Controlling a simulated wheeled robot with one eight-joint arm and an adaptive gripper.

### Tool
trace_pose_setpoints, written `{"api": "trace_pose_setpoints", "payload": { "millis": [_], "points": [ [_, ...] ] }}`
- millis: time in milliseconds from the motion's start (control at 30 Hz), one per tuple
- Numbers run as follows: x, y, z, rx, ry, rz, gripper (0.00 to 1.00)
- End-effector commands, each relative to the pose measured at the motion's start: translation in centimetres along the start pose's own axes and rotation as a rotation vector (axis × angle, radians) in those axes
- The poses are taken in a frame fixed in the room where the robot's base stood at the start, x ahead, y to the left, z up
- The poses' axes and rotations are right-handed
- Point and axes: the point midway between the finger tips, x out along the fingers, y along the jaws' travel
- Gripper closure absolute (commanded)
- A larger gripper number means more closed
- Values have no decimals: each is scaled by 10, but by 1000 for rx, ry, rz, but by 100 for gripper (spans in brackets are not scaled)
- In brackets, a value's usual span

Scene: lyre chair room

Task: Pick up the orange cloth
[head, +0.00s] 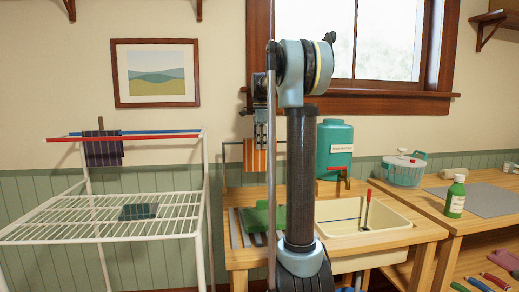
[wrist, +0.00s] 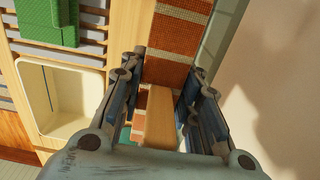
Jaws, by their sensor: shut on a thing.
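The orange cloth (head: 256,158) has pale stripes and hangs below my gripper (head: 264,128), in front of the wall behind the wooden counter. In the wrist view, the cloth (wrist: 180,42) spreads beyond the fingertips, rust-orange with cream bands. I cannot tell whether this strip is part of the cloth or a separate piece. My arm hides what lies just right of the cloth in the head view.
A green cloth (head: 259,217) lies on the slatted left side of the counter, left of the cream sink (head: 345,236). A teal dispenser (head: 335,150) stands behind the sink. A white drying rack (head: 60,237) with a dark purple cloth (head: 103,150) stands at left.

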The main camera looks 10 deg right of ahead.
Motion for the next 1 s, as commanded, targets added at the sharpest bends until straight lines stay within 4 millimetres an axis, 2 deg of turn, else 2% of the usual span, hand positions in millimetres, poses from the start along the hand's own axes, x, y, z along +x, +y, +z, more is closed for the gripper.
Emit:
{"api": "trace_pose_setpoints", "payload": {
  "millis": [167, 500, 700, 833, 1000],
  "points": [
    [-23, 0, 0, 0, 0, 0, 91],
    [-102, 0, 0, 0, 0, 0, 91],
    [-141, 0, 0, 0, 0, 0, 91],
    [-159, 0, 0, 0, 0, 0, 91],
    [-172, 0, 0, 0, 0, 0, 91]
  ]
}}
